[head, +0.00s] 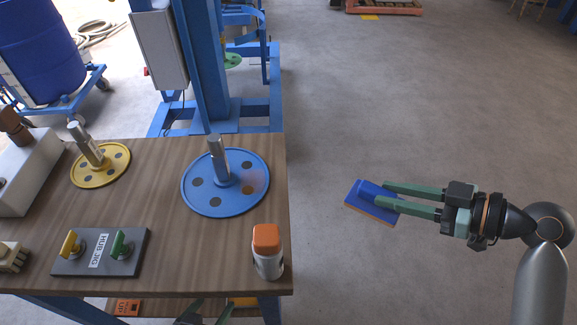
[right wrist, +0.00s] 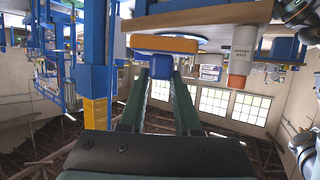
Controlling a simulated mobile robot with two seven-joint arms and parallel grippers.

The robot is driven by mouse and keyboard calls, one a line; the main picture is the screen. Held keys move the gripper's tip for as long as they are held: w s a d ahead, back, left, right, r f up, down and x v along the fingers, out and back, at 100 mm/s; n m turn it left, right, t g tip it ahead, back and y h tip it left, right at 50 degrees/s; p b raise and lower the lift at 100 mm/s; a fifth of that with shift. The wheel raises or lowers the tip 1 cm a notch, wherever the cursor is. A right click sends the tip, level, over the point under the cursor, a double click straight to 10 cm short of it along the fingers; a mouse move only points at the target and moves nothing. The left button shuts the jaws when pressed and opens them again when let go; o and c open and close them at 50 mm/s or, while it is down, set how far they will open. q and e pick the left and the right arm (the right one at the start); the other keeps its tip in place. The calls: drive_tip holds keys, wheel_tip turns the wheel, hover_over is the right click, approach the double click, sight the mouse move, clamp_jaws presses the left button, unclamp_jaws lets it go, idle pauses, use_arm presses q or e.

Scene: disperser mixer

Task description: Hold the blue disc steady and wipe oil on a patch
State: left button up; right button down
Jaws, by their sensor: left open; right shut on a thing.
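The blue disc (head: 232,201) lies on the wooden table near its right edge, with a grey shaft (head: 218,158) standing up from its hub. It has several dark round spots and one brownish patch (head: 249,187) on its right side. My right gripper (head: 392,198) is shut on a blue wiping pad (head: 368,197) with an orange underside, held in the air right of the table. The pad (right wrist: 155,70) also shows between the fingers in the right wrist view.
A white bottle (head: 268,262) with an orange cap stands at the table's front right corner. A yellow disc (head: 100,165) and a dark switch box (head: 100,253) are on the left. A blue column (head: 203,70) rises behind the table.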

idle(0.5)
drive_tip(key=w+a, duration=0.4)
drive_tip(key=a, duration=0.7)
drive_tip(key=w+a, duration=0.4)
drive_tip(key=a, duration=0.8)
drive_tip(key=shift+d+f, duration=0.1)
drive_tip(key=shift+f, duration=1.85)
